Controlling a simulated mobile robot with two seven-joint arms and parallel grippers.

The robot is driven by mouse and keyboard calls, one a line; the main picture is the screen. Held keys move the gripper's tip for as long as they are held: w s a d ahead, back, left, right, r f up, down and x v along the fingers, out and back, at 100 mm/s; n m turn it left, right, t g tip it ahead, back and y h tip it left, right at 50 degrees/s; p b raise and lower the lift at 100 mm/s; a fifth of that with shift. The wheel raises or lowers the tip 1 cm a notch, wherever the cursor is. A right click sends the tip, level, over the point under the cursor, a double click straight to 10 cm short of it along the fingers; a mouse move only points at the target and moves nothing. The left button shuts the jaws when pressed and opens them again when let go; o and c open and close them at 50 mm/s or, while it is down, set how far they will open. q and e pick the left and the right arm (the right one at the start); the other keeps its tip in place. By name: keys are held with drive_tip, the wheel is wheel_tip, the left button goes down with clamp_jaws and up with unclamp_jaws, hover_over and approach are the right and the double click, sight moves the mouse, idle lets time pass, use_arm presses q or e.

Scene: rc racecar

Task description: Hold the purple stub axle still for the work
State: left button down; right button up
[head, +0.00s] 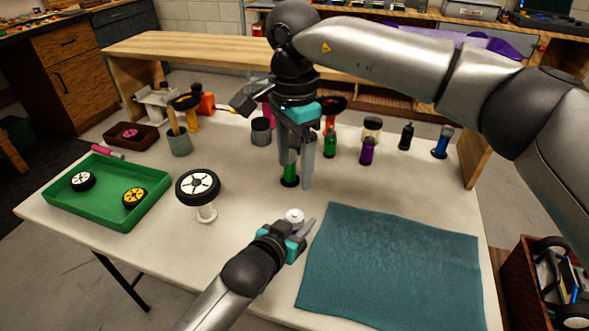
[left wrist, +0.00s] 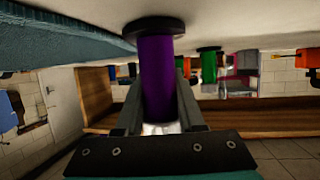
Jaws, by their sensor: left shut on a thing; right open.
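The purple stub axle (left wrist: 157,75) stands between the fingers of my left gripper (left wrist: 158,110) in the left wrist view, which shows the table at the top. Its black flange (left wrist: 153,28) is at the table surface. In the head view my left gripper (head: 299,229) is low over the table, left of the teal mat, shut on the axle. A pale round top (head: 294,215) shows at its jaws; the purple body is hidden there. My right gripper (head: 296,170) is open and points down, with a green stub axle (head: 289,174) at its fingers.
The teal mat (head: 390,262) lies bare at right. Another purple piece (head: 366,152) and several bottles and pots stand at the back.

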use_arm(q)
drive_tip(key=shift+c, duration=2.2)
unclamp_jaws()
drive_tip(key=shift+v, duration=6.05)
drive_tip(key=shift+a, duration=0.1)
